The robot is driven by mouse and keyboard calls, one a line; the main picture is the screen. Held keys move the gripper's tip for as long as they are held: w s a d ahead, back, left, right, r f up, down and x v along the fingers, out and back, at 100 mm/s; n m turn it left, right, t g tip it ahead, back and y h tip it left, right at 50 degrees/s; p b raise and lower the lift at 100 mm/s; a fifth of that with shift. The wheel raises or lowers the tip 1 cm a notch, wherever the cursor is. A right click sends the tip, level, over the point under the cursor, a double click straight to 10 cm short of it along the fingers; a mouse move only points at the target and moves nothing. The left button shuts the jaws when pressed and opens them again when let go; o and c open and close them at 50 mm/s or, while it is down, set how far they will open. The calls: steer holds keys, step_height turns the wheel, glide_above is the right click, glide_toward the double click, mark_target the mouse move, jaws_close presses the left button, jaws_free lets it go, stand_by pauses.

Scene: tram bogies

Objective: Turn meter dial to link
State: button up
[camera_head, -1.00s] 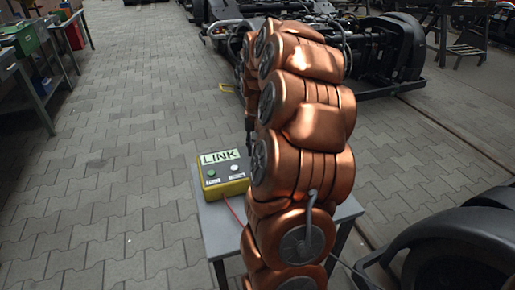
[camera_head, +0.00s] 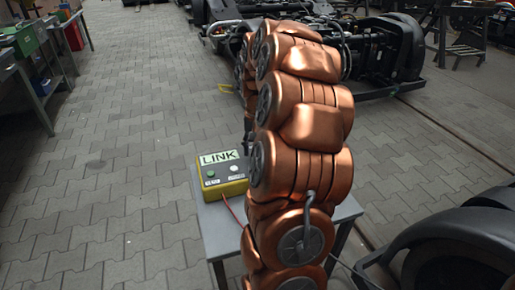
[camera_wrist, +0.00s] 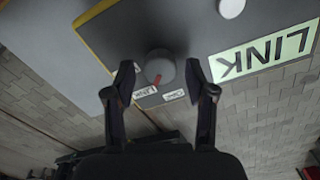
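The meter is a yellow box with a dark top panel (camera_head: 224,180) on a small grey table. Its LINK sign (camera_head: 219,157) is black on pale green. In the wrist view the meter dial (camera_wrist: 160,68) is a round grey knob with a red pointer mark. Small white labels lie beside it; the one nearest the pointer seems to read LINK (camera_wrist: 145,91). My gripper (camera_wrist: 160,78) is open, one finger on each side of the dial, with gaps to both. In the head view my arm hides the dial and my gripper.
The grey table (camera_head: 212,238) carries the meter, with a red cable (camera_head: 232,209) leaving its front. A workbench with bins (camera_head: 25,38) stands at the left. Dark bogies (camera_head: 385,50) stand at the back and right. The paved floor at the left is clear.

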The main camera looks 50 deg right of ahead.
steer(key=shift+r, duration=0.15)
step_height(320, 180, up, 12)
stand_by(0.7)
stand_by(0.5)
